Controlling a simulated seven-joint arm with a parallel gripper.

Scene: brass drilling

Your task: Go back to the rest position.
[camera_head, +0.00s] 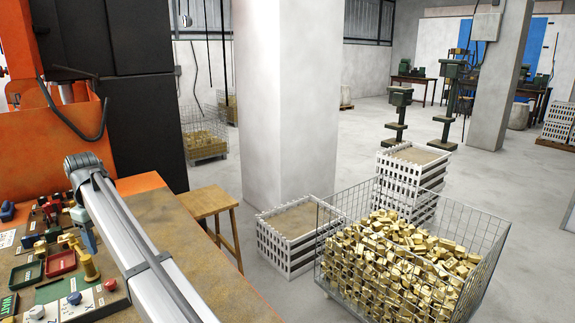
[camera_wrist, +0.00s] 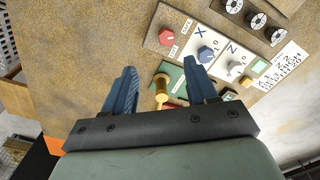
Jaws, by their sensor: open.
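My gripper (camera_wrist: 160,72) is open in the wrist view, with its two blue fingers spread wide apart. A brass piece (camera_wrist: 161,88) shows in the gap between the fingers, with clear space on both sides; I cannot tell its distance from them. In the head view my gripper (camera_head: 86,232) is over the workbench at the lower left, partly hidden by my arm. A brass piece (camera_head: 88,266) shows just below it there.
The bench (camera_wrist: 80,50) carries control panels with knobs (camera_wrist: 206,54), and in the head view a green tray (camera_head: 26,274) and a red tray (camera_head: 60,262). A wooden stool (camera_head: 204,203), stacked white crates (camera_head: 290,232) and a wire basket (camera_head: 485,262) of brass parts stand right of the bench.

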